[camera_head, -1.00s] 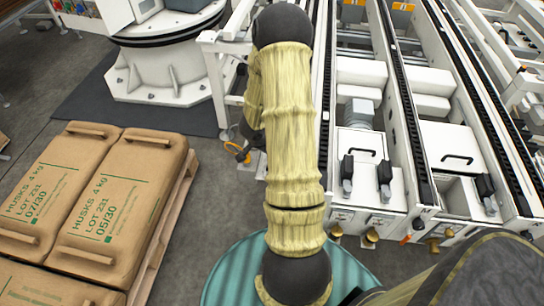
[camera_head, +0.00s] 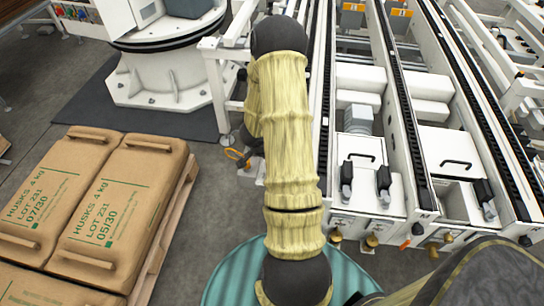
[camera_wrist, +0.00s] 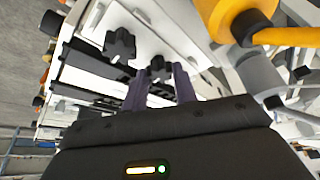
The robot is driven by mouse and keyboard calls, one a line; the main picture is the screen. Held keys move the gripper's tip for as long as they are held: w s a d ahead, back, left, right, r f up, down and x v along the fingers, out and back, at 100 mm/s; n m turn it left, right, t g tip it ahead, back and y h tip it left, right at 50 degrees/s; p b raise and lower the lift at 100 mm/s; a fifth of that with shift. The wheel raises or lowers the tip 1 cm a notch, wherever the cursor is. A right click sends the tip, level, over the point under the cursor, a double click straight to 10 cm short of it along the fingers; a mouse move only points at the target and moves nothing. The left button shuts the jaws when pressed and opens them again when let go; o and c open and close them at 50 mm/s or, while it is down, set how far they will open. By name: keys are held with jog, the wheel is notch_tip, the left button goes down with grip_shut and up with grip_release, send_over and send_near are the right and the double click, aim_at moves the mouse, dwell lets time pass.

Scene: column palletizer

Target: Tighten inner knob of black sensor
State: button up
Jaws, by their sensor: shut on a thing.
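In the wrist view, my gripper (camera_wrist: 160,74) has its two dark purple fingers on either side of a black lobed knob (camera_wrist: 158,68), shut on it. A second black lobed knob (camera_wrist: 120,44) stands a little to the upper left, clear of the fingers, by a white plate. Dark bars lie left of the fingers; I cannot tell which dark part is the black sensor's body. The gripper's black housing covers the bottom of this view. In the head view, my arm hides the gripper and both knobs.
An orange part with a black cap (camera_wrist: 250,26) and an orange cable are at the upper right of the wrist view, near the gripper. In the head view, white conveyor rails (camera_head: 412,110) stand to the right and stacked brown bags (camera_head: 118,210) on a pallet to the left.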

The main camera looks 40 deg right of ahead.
jog(key=shift+r+m+p, duration=0.15)
jog(key=shift+m+p, duration=0.25)
jog(key=shift+p, duration=0.8)
jog(key=shift+f, duration=0.2)
jog(key=o, duration=1)
jog(key=p+v, duration=0.2)
jog(key=v, duration=0.3)
jog(key=p+v, duration=0.3)
jog(key=v, duration=0.3)
jog(key=p+v, duration=0.2)
jog(key=v, duration=0.4)
jog(key=shift+w+r+p, duration=0.25)
jog(key=shift+w+p, duration=0.05)
jog(key=shift+w, duration=0.05)
